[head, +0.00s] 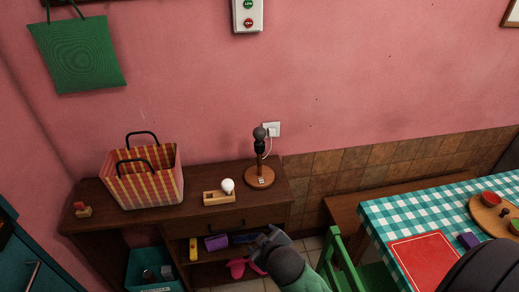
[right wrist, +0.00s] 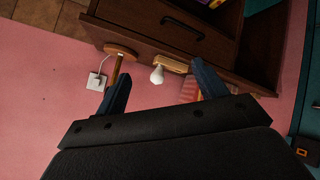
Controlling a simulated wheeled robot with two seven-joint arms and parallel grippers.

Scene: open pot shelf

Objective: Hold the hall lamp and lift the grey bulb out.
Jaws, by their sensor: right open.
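The hall lamp (head: 260,176) stands upright on the right end of the wooden sideboard, with a round wooden base, a thin stem and a dark socket. The grey bulb (head: 259,133) sits in the top of its socket. A white bulb (head: 228,186) stands in a small wooden holder (head: 218,198) left of the lamp. My right gripper (head: 266,242) is open and empty, in front of the sideboard and below its top. In the right wrist view, one finger covers the upper lamp and the grey bulb; the lamp's base (right wrist: 121,50) shows beyond it. My left gripper is out of view.
A striped basket (head: 145,185) stands on the left of the sideboard (head: 240,222). The open shelf below holds a purple box (head: 216,243) and other items. A wall socket (head: 272,129) with a cord is behind the lamp. A green chair (head: 340,255) and checkered table (head: 385,222) stand right.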

